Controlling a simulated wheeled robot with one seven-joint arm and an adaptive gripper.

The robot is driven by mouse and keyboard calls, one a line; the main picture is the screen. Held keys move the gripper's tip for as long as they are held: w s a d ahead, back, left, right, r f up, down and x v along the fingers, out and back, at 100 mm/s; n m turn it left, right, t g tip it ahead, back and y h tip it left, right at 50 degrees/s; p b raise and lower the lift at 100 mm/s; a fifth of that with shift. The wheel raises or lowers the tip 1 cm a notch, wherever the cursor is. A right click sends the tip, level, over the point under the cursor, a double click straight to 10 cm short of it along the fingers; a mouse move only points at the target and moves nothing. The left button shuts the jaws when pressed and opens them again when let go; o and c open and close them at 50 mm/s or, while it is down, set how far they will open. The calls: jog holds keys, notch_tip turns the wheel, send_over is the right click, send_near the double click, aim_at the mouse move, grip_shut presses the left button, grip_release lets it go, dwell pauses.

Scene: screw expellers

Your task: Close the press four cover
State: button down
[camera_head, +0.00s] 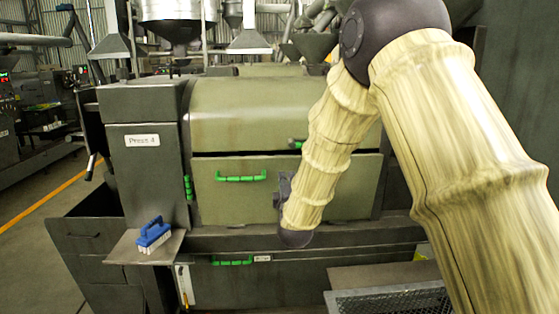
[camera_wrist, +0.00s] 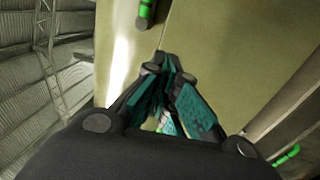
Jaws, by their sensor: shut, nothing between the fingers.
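Press 4, marked by a white sign (camera_head: 141,140), has an olive upper cover (camera_head: 245,110) with a rounded top. Below it is an olive front panel (camera_head: 235,200) with a green handle (camera_head: 240,178). A thin dark gap runs between cover and panel. Part of a green handle (camera_head: 295,143) shows at the cover's lower edge beside my arm; a green handle end also shows in the wrist view (camera_wrist: 146,14). My gripper (camera_wrist: 168,62) is shut and empty, its teal-padded fingers close to the seam between the olive surfaces. Contact is unclear. My arm hides it in the head view.
A blue-handled brush (camera_head: 153,234) sits on a ledge left of the press. A lower drawer has a green handle (camera_head: 232,262). A mesh-topped tray (camera_head: 395,300) stands at front right. A lever (camera_head: 91,166) sticks out at left.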

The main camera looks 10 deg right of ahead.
aim_at(284, 158)
jog(key=w+p, duration=0.1)
jog(key=w, duration=0.1)
jog(key=w+r+p, duration=0.1)
jog(key=w, duration=0.2)
jog(key=w+p, duration=0.1)
jog(key=w, duration=0.1)
jog(key=shift+w+d+r, duration=0.3)
jog(key=shift+w+d, duration=0.05)
jog(key=shift+w, duration=0.05)
jog(key=shift+w+a+p, duration=0.1)
jog(key=shift+w+p, duration=0.35)
jog(key=shift+w, duration=0.45)
jog(key=shift+w+r+b, duration=0.15)
jog(key=shift+w+b, duration=0.8)
jog(key=shift+w, duration=0.15)
jog(key=shift+w+r, duration=0.2)
jog(key=shift+w, duration=0.2)
